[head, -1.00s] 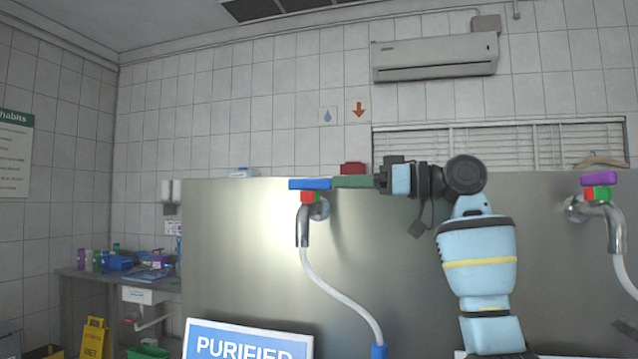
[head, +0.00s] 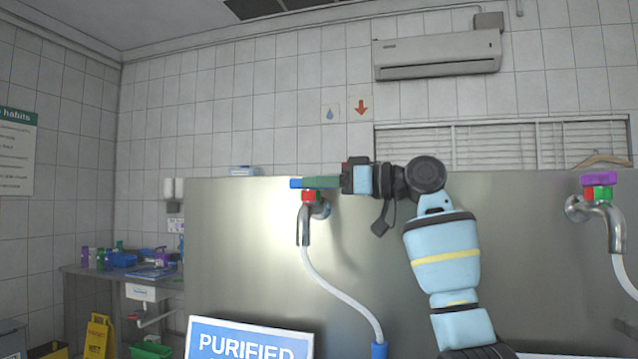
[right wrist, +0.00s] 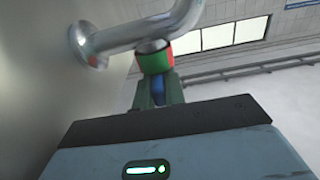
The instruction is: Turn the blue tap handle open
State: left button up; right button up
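The blue tap handle (head: 295,183) sits on top of the left tap (head: 304,222), above a red and green collar (head: 309,196). My right gripper (head: 318,183) reaches in from the right, and its green fingers hide most of the handle in the head view. In the right wrist view the fingers (right wrist: 157,90) lie on either side of the blue handle (right wrist: 158,90), just below the red and green collar (right wrist: 155,58). Whether they press on the handle is too small to tell. My left gripper is not in view.
A metal panel (head: 240,240) stands behind the taps. A second tap (head: 603,215) with a purple handle (head: 599,179) is at the far right. A white hose (head: 335,288) hangs from the left tap. A blue "PURIFIED" sign (head: 250,340) stands below it.

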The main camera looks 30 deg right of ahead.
grip_shut()
jog(key=m+t+h, duration=0.1)
jog(key=m+h, duration=0.2)
jog(key=h, duration=0.1)
jog(key=a+m+t+h, duration=0.1)
jog(key=m+h, duration=0.2)
jog(key=h, duration=0.1)
jog(key=m+t+h, duration=0.2)
jog(key=m+h, duration=0.1)
jog(key=h, duration=0.2)
jog(key=shift+s+a, duration=0.2)
jog(key=m+h, duration=0.1)
jog(key=h, duration=0.1)
jog(key=m+g+h, duration=0.1)
jog(key=m+h, duration=0.1)
jog(key=h, duration=0.1)
jog(key=m+g+h, duration=0.1)
jog(key=m+h, duration=0.1)
jog(key=shift+w+a+h, duration=0.2)
jog(key=shift+a+h, duration=0.15)
jog(key=shift+h, duration=0.05)
jog(key=shift+w+a+m+g+h, duration=0.1)
jog(key=shift+m+g+h, duration=1.85)
jog(key=shift+h, duration=0.25)
jog(key=shift+g, duration=0.25)
jog(key=o, duration=0.6)
grip_release()
